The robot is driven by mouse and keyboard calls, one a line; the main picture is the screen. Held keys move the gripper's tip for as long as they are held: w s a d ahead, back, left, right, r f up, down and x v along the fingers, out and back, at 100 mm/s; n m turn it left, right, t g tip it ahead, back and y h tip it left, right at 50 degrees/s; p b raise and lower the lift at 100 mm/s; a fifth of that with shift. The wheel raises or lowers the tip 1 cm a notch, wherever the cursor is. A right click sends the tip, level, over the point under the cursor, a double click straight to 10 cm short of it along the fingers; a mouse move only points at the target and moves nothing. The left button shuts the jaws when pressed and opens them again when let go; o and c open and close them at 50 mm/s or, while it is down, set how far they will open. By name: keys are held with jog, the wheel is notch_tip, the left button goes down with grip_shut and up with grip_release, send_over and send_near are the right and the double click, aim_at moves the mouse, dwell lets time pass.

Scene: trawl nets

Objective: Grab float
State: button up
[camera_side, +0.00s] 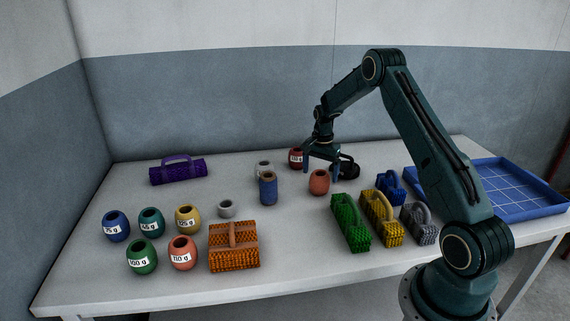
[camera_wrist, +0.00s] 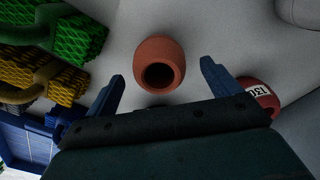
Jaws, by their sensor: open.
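A plain coral-red float (camera_side: 319,182), round with a dark hole in its top, stands on the table below and in front of my gripper (camera_side: 321,170). In the wrist view the float (camera_wrist: 160,64) shows between the two blue fingers, toward the far side of them. My gripper is open, with its fingers apart and nothing between them touching. A dark red float (camera_side: 296,158) with a white label stands just behind my gripper. It also shows in the wrist view (camera_wrist: 262,92), right of the right finger, and is partly hidden.
Green (camera_side: 350,222), yellow (camera_side: 381,218), blue (camera_side: 391,187) and grey (camera_side: 419,223) net bundles stand right of the coral float. Several labelled floats (camera_side: 142,256) are at the left. A blue tray (camera_side: 515,188) lies at the right.

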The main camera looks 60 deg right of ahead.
aim_at(319, 182)
jog(key=shift+s+a+f, duration=0.1)
jog(key=shift+a+f, duration=0.05)
jog(key=shift+f, duration=2.45)
jog(key=c, duration=1.1)
jog(key=shift+r, duration=0.2)
notch_tip(319, 182, up, 20)
jog(key=shift+f, duration=0.15)
